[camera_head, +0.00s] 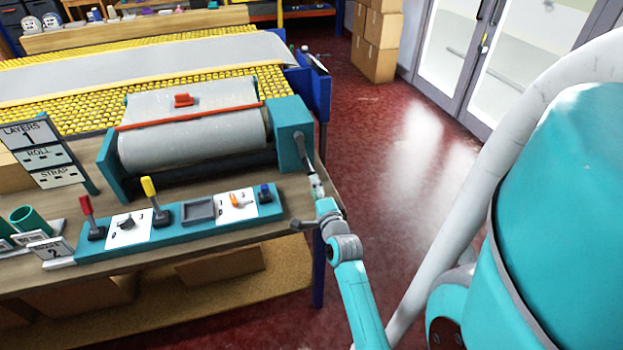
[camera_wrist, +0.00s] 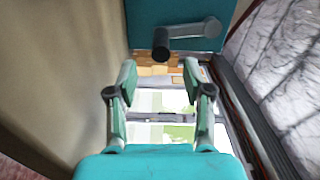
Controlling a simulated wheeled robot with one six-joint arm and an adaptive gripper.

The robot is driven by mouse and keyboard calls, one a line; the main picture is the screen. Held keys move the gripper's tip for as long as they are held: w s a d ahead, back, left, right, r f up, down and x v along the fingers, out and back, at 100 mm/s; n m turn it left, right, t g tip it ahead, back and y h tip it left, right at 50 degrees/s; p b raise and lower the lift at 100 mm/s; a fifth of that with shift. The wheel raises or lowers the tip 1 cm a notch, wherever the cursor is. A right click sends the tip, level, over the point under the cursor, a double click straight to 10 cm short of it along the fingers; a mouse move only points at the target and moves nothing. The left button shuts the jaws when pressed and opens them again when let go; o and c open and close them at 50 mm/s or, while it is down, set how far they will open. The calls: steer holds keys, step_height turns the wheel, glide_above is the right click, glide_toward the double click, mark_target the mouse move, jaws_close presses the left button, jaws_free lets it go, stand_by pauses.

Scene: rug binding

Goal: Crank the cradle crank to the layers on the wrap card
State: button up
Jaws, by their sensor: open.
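The cradle (camera_head: 190,140) holds a grey roll between teal end housings on the bench. Its crank (camera_head: 301,150) is on the right housing. In the wrist view the crank (camera_wrist: 195,30) has a grey arm and a dark knob (camera_wrist: 161,45) at its left end. The wrap card (camera_head: 40,150) stands left of the cradle and reads LAYERS 1, with ROLL and STRAP below. My gripper (camera_wrist: 158,82) is open and empty, its fingers pointing at the crank with the knob beyond the fingertips. In the head view my gripper (camera_head: 316,184) is close below the crank; contact is unclear there.
A control strip (camera_head: 165,228) with a red lever, a yellow lever and knobs lies in front of the cradle. A small card (camera_head: 50,250) reading 2 stands at its left. The red floor (camera_head: 400,150) right of the bench is clear. Cardboard boxes (camera_head: 375,45) stand farther back.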

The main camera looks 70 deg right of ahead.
steer(key=shift+v, duration=0.95)
stand_by(1.2)
